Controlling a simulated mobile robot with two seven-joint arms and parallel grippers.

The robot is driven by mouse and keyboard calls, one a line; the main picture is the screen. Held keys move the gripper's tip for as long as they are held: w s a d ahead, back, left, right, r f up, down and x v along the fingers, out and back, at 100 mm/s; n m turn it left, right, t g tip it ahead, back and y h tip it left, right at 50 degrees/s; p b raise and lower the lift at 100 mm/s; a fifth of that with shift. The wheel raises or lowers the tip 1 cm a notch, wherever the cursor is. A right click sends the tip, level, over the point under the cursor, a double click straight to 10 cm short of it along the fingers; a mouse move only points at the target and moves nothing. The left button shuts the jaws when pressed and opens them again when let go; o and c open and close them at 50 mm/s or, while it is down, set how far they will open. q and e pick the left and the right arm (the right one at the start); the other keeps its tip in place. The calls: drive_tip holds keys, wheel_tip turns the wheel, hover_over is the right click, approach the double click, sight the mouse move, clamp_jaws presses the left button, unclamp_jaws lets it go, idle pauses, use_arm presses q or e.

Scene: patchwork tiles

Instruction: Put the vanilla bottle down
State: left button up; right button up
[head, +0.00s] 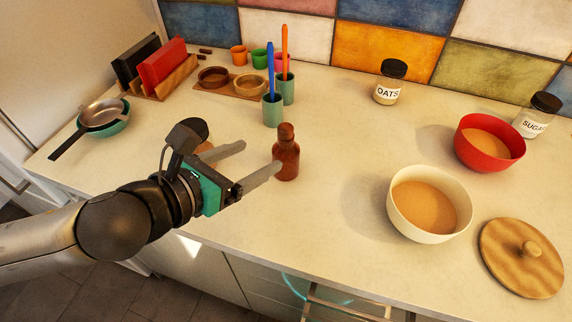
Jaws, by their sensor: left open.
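The vanilla bottle, seemingly the small dark brown bottle (287,158) with a brown cap, stands upright on the pale counter (330,235). No label is readable on it. My left gripper (262,155) comes in from the left with its two grey fingers spread apart and nothing held. The nearer fingertip reaches the bottle's left side in the picture; whether it touches cannot be told. The farther fingertip ends short of the bottle, to its left. My right gripper is out of view.
A black-lidded jar (205,146) is partly hidden behind my left gripper. Green cups (272,110) with upright utensils stand behind the bottle. A cream bowl (398,215), red bowl (466,150) and wooden lid (520,270) are right. Counter between bottle and cream bowl is clear.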

sight(280, 144)
use_arm(q)
drive_tip(key=x, duration=0.5)
drive_tip(key=shift+w+d+b, duration=0.15)
drive_tip(key=shift+w+b, duration=0.05)
drive_tip(key=shift+b, duration=0.2)
drive_tip(key=shift+b+x, duration=0.65)
drive_tip(key=shift+x, duration=1.95)
drive_tip(key=shift+f, duration=0.2)
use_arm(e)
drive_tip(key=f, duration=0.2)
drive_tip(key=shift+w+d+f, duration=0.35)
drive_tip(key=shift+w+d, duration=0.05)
